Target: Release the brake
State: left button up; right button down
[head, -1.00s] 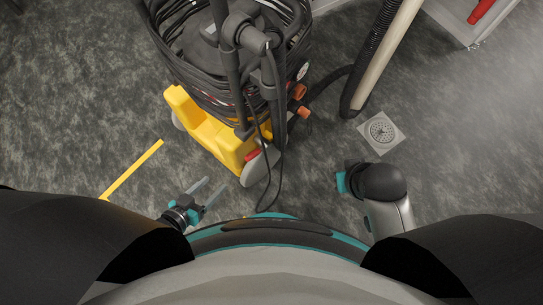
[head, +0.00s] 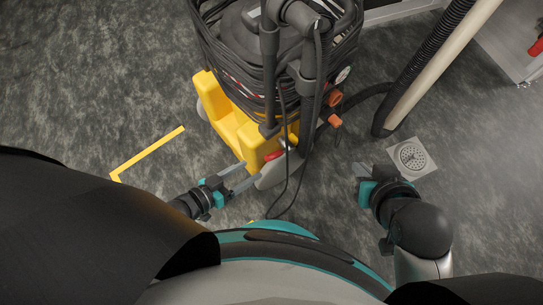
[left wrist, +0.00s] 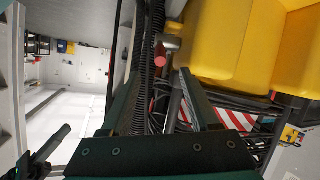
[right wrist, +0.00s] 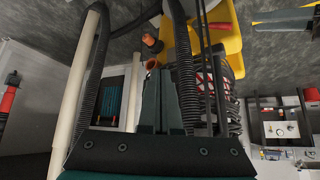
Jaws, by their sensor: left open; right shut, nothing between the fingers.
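The machine on the floor has a yellow base (head: 235,128) with a grey wheel (head: 275,170) at its near corner. A small red-tipped lever (head: 273,155), which looks like the brake, sits beside that wheel. In the left wrist view the red tip (left wrist: 160,54) shows ahead, between the lines of my two fingers. My left gripper (head: 246,173) is open and empty, its fingers close to the wheel and lever; I cannot tell whether they touch. My right gripper (head: 361,169) is shut and empty, apart from the machine on its right.
Coiled black cables (head: 235,75) wrap the machine, and a loose cable (head: 298,170) hangs between my grippers. A ribbed hose (head: 432,50) and a pale pipe (head: 440,68) stand at right. A floor drain (head: 411,157) lies below them. Yellow floor tape (head: 150,152) marks open floor at left.

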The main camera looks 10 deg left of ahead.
aim_at(267, 160)
pick_arm(q)
jog(key=shift+b+x, duration=0.7)
jog(key=shift+x, duration=0.95)
jog(key=shift+b+x, duration=0.55)
jog(key=shift+x, duration=0.6)
jog(key=shift+b+x, duration=0.65)
jog(key=shift+x, duration=0.65)
jog(key=shift+b+x, duration=0.45)
jog(key=shift+x, duration=0.5)
pick_arm(e)
jog(key=w+a+r+t+y, duration=0.1)
jog(key=a+r+t+y, duration=0.2)
jog(key=a+t, duration=0.4)
jog(key=shift+w+a+r+m+t+y, duration=0.15)
jog(key=shift+w+a+m+t+y, duration=0.1)
jog(key=shift+m+t+y, duration=0.25)
pick_arm(q)
jog(key=shift+c, duration=0.4)
grip_shut()
